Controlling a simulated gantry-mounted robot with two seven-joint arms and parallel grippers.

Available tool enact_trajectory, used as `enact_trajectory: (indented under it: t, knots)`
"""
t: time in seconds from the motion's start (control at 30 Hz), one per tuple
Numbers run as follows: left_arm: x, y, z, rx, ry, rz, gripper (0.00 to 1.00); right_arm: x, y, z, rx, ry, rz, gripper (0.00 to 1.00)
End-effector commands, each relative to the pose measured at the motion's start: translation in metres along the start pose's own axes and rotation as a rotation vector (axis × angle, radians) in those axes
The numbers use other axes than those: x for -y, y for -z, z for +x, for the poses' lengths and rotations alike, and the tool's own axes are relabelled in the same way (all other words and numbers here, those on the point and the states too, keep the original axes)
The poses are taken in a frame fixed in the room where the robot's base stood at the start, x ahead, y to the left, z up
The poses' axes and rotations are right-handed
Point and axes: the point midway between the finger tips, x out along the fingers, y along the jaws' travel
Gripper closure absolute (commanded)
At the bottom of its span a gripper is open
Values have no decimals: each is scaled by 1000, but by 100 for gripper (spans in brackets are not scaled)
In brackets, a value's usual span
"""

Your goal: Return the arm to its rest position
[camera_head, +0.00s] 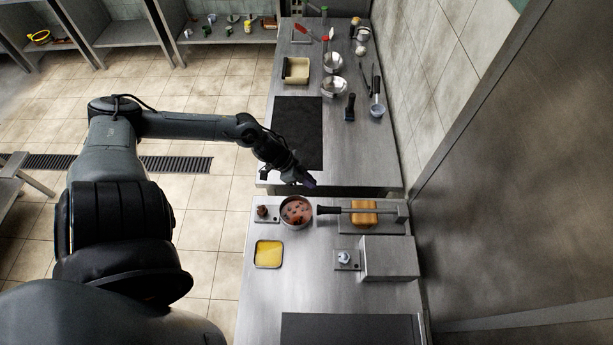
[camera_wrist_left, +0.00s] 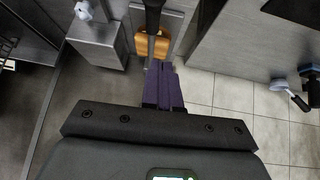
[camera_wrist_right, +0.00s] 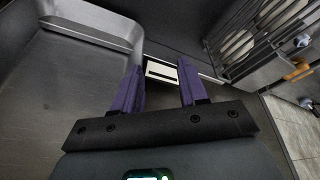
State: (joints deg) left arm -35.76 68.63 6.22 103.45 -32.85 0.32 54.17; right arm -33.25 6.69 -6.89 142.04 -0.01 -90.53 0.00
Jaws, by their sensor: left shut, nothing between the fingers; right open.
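My left arm comes in from the left in the head view. Its gripper (camera_head: 309,182) is over the gap between the two steel counters, just behind the round pot. In the left wrist view the purple fingers (camera_wrist_left: 163,72) are shut together with nothing between them. In the right wrist view my right gripper (camera_wrist_right: 158,78) is open and empty, its two purple fingers apart. A steel basin-like surface (camera_wrist_right: 75,85) lies to its left. The right gripper does not show in the head view.
A pot of reddish food (camera_head: 296,211) is close to the left gripper on the near counter. A yellow tray (camera_head: 269,254) and a steel box (camera_head: 390,258) stand nearer. A wire rack (camera_wrist_right: 245,40) is at the right wrist view's upper right.

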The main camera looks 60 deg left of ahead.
Motion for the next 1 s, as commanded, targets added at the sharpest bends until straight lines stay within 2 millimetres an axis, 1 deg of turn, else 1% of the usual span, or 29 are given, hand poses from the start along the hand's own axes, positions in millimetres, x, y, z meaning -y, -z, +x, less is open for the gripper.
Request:
enact_trajectory:
  t: [0.03, 0.1, 0.33, 0.47, 0.57, 0.6, 0.67, 0.7, 0.77, 0.8, 0.87, 0.9, 1.0]
  knots:
    - [-1, 0, -5, 1, -1, 0, 100, -1, 1, -3, 0, -2, -2, 57]
    - [-1, 0, -8, 0, -2, 1, 100, -1, 1, -4, 0, -4, -4, 57]
    - [-1, 4, -15, -7, 0, -3, 100, -2, 3, -10, 1, -7, -8, 57]
    - [-14, 2, -13, -40, -12, -59, 100, -2, 5, -17, 0, -6, -7, 57]
    - [-44, 6, -6, -93, -50, -131, 100, -2, 8, -26, 0, -5, -5, 57]
    - [-62, 12, -2, -128, -71, -165, 100, -2, 9, -30, 0, -4, -4, 57]
    - [-90, 26, 3, -186, -89, -220, 100, -2, 11, -36, -1, -2, -3, 57]
    - [-108, 36, 7, -219, -91, -257, 100, -2, 13, -40, -1, -1, -2, 57]
    - [-134, 56, 11, -265, -74, -302, 100, -2, 15, -46, -1, 0, 0, 57]
    - [-148, 70, 13, -291, -53, -327, 100, -1, 16, -50, -1, 1, 1, 57]
    - [-169, 92, 13, -318, -10, -360, 100, -1, 18, -56, -2, 2, 3, 57]
    - [-181, 107, 11, -329, 24, -380, 100, -1, 19, -60, -2, 2, 3, 57]
    - [-206, 142, -1, -319, 121, -431, 100, -1, 22, -68, -2, 3, 4, 57]
